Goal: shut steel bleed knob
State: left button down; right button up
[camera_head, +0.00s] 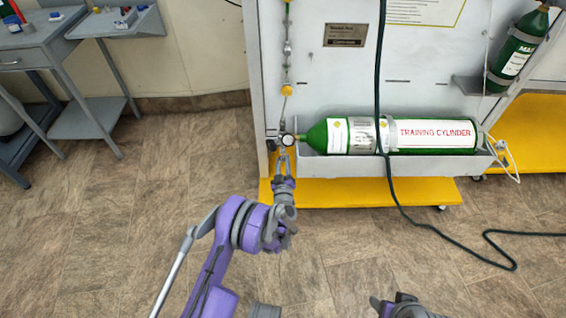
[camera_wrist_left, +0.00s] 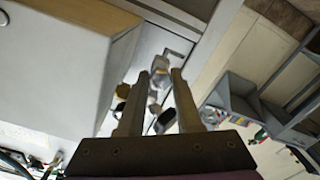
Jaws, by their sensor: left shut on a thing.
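The green-and-white training cylinder (camera_head: 440,134) lies on its side in a grey trough, its neck to the left. At the neck is a valve assembly with a small round gauge (camera_head: 287,140). My left gripper (camera_head: 283,158) reaches up to this assembly, just below the gauge. In the left wrist view, its two fingers (camera_wrist_left: 160,82) are closed around a small grey metal part, the steel bleed knob (camera_wrist_left: 154,98). The fingers partly hide the knob, and its turned position cannot be told. My right gripper (camera_head: 400,306) shows only in part at the bottom edge, with its fingers unclear.
A dark green hose (camera_head: 379,60) hangs down across the panel and cylinder onto the floor at the right. The yellow base (camera_head: 370,192) juts out below the trough. Grey side tables (camera_head: 45,50) stand at the upper left. The floor (camera_head: 90,220) between is clear.

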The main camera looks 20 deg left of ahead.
pick_arm(q)
jog(key=m, duration=0.4)
jog(key=shift+m, duration=2.2)
jog(key=c, duration=0.6)
grip_release()
jog(key=shift+s, duration=0.15)
jog(key=p+v, duration=0.2)
jog(key=v, duration=0.8)
jog(key=shift+s, duration=0.3)
